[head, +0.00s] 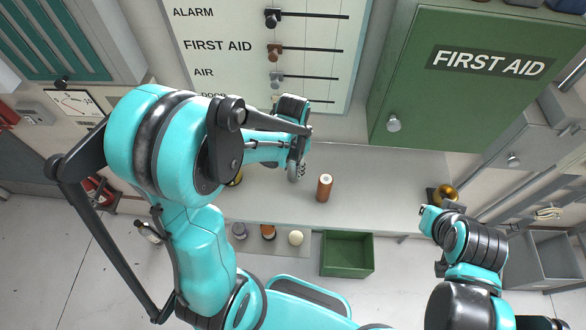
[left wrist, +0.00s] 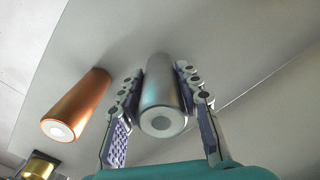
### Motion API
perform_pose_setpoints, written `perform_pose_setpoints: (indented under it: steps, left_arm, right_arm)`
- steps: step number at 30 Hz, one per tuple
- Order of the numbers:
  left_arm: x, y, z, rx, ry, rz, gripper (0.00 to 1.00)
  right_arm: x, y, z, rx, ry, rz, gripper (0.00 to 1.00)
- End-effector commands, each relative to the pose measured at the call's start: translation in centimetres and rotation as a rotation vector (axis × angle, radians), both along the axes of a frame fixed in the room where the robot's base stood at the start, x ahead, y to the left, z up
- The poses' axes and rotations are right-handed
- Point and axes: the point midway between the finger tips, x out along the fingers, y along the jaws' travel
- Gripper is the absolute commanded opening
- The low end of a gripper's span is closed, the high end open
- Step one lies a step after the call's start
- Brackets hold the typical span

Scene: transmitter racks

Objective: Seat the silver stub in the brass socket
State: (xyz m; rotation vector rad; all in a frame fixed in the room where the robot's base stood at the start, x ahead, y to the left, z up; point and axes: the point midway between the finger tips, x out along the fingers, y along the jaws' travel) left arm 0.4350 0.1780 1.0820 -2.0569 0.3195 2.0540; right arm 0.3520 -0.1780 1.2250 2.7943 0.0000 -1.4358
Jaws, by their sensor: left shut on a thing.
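The silver stub (left wrist: 163,100) is between the two fingers of my left gripper (left wrist: 162,112) in the left wrist view, its round end facing the camera. That gripper is shut on it. In the head view my left gripper (head: 296,170) is over the grey counter, just left of the copper stub, and the silver stub cannot be made out there. The brass socket (head: 447,194) is at the counter's right end, well to the right of my left gripper. A brass piece (left wrist: 40,168) shows at the wrist view's lower left corner. My right gripper (head: 428,214) is near the socket; its fingers are unclear.
A copper stub (head: 325,187) stands on the counter (head: 385,185), close beside my left gripper; it also shows in the left wrist view (left wrist: 78,105). A green bin (head: 347,254) and a row of small knobs (head: 268,232) are below the front edge. The counter between copper stub and socket is clear.

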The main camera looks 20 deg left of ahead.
Motion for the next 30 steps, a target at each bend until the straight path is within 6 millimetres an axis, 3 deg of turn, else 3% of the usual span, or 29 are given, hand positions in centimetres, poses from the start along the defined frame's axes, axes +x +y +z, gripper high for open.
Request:
perform_pose_setpoints:
  steps: [3, 14, 15, 17, 30]
  left_arm:
    - [0.0, 0.0, -1.1, 0.0, 0.0, 0.0, 0.0]
    - [0.0, 0.0, -1.5, 0.0, 0.0, 0.0, 0.0]
    - [0.0, 0.0, -1.5, 0.0, 0.0, 0.0, 0.37]
    - [0.0, 0.0, -1.4, 0.0, 0.0, 0.0, 0.52]
    - [0.0, 0.0, -0.5, 0.0, 0.0, 0.0, 0.55]
  right_arm:
    - [0.0, 0.0, -0.2, 0.0, 0.0, 0.0, 0.0]
    - [0.0, 0.0, -0.6, 0.0, 0.0, 0.0, 0.0]
    - [0.0, 0.0, -0.6, 0.0, 0.0, 0.0, 0.0]
    - [0.0, 0.0, -0.5, 0.0, 0.0, 0.0, 0.0]
    - [0.0, 0.0, 0.1, 0.0, 0.0, 0.0, 0.0]
